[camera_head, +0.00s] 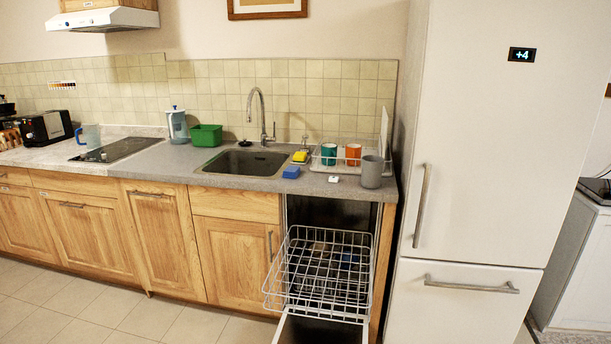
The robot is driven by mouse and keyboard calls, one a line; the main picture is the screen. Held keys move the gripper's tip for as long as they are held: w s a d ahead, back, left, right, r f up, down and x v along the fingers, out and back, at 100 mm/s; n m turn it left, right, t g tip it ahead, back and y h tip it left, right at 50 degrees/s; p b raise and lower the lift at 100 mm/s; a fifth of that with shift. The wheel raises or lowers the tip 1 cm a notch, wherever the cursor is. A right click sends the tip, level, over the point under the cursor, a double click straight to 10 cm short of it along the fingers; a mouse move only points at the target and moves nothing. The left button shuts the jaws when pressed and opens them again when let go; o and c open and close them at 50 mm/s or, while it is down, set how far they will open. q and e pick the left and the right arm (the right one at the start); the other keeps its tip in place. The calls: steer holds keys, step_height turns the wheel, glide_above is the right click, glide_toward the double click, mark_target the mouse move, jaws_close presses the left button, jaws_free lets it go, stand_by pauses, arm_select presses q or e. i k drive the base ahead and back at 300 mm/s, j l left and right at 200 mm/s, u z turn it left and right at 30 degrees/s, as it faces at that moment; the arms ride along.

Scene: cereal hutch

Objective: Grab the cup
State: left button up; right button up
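Several cups stand on the grey counter at the right of the sink. A grey cup (372,172) stands upright near the counter's right front edge. An orange cup (353,154) and a teal cup (329,154) stand in or at the wire dish rack (312,163) just behind it. A blue mug or jug (91,135) stands far left by the cooktop. Which cup the task means cannot be told. Neither of my grippers is in view.
An open dishwasher with a pulled-out wire rack (318,275) juts out below the cups. A tall white fridge (480,150) bounds the counter at right. Sponges (291,172) lie by the sink (243,162). The tiled floor (130,318) at left is clear.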

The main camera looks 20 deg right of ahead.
mark_target(372, 165)
steer(key=i+l+u, duration=0.1)
steer(key=l+u, duration=0.25)
steer(key=l, duration=0.2)
steer(key=l+u, duration=0.35)
steer(key=l, duration=0.2)
steer(key=l+u, duration=0.35)
steer(key=l, duration=0.2)
steer(key=k, duration=0.05)
